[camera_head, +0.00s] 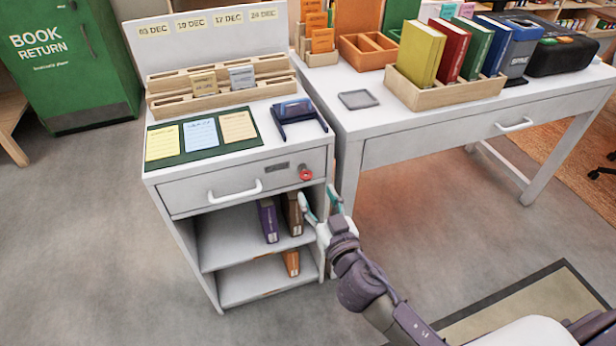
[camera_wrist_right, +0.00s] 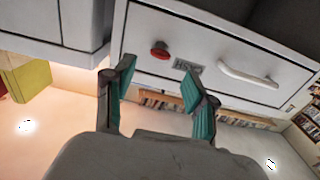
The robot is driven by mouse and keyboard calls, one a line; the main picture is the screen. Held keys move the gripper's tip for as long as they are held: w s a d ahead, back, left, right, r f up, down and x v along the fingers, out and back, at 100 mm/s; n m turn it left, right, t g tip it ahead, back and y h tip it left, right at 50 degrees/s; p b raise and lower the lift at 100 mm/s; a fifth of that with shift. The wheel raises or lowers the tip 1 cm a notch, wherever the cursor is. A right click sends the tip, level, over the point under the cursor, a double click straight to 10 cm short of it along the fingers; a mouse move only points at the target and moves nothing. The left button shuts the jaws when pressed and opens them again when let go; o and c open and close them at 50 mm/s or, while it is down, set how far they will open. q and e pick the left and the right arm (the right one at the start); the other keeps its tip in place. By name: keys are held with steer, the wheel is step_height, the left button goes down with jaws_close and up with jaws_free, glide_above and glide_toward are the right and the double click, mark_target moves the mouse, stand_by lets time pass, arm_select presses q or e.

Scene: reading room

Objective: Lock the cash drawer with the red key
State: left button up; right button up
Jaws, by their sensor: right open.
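The cash drawer (camera_head: 228,186) is the shut white front at the top of the small cabinet, with a white bar handle (camera_head: 235,192). The red key (camera_head: 305,173) sits at the right end of the drawer front. It also shows as a red knob in the right wrist view (camera_wrist_right: 159,50). My right gripper (camera_head: 321,203) is open and empty, just below and right of the key, apart from it. Its teal fingers also show in the right wrist view (camera_wrist_right: 157,88), spread below the drawer front. My left gripper is not in view.
Open shelves (camera_head: 245,238) below the drawer hold a few books. Card racks, coloured cards and a dark blue device (camera_head: 293,110) stand on the cabinet top. A white desk (camera_head: 440,140) with books stands close on the right. Floor in front is clear.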

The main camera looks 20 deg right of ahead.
mark_target(308, 180)
steer(key=w, duration=0.6)
steer(key=shift+w+a, duration=0.1)
steer(key=shift+w, duration=0.25)
jaws_close()
